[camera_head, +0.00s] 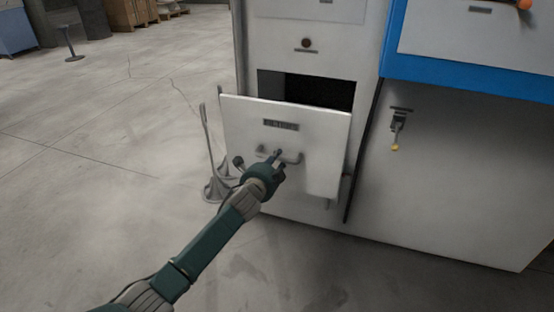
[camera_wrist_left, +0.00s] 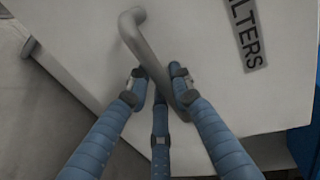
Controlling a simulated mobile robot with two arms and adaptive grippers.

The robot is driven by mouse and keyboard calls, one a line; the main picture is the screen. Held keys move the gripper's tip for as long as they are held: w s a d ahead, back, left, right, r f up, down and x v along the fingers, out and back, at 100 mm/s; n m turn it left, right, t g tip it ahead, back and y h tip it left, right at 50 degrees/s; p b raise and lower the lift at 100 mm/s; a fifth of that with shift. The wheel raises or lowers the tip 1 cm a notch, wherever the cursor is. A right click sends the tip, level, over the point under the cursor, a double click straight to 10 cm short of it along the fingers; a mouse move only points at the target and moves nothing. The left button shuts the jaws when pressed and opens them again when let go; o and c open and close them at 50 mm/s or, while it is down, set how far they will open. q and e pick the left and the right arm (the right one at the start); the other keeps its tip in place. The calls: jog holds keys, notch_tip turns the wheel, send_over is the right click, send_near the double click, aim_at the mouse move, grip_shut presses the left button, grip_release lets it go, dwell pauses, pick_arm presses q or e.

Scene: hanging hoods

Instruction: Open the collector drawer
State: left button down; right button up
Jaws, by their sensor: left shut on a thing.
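The collector drawer (camera_head: 318,153) has a white front and stands out from its cabinet, with the dark opening (camera_head: 318,91) showing above and behind it. A label plate (camera_head: 281,125) sits on its front, and reads "FILTERS" in the left wrist view (camera_wrist_left: 246,32). Below the label is a grey bar handle (camera_head: 296,159), which also shows in the left wrist view (camera_wrist_left: 140,42). My left gripper (camera_head: 277,161) is at the handle, and its fingers (camera_wrist_left: 160,84) close around the bar. My right gripper is in neither view.
The white cabinet (camera_head: 315,45) stands behind the drawer. A cabinet with a blue band (camera_head: 480,78) and a small yellow-tipped valve (camera_head: 396,138) is to the right. A grey stand (camera_head: 215,188) is close to the drawer's left side. The floor (camera_head: 130,120) at left is open.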

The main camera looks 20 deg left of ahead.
pick_arm(q)
jog(key=shift+s, duration=0.15)
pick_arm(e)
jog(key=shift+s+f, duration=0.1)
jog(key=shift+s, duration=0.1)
pick_arm(q)
jog(key=c, duration=1.6)
grip_release()
jog(key=shift+a, duration=0.1)
jog(key=shift+o, duration=0.2)
jog(key=shift+s, duration=0.1)
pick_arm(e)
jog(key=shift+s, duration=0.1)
pick_arm(q)
jog(key=v, duration=1.1)
jog(key=shift+s, duration=0.4)
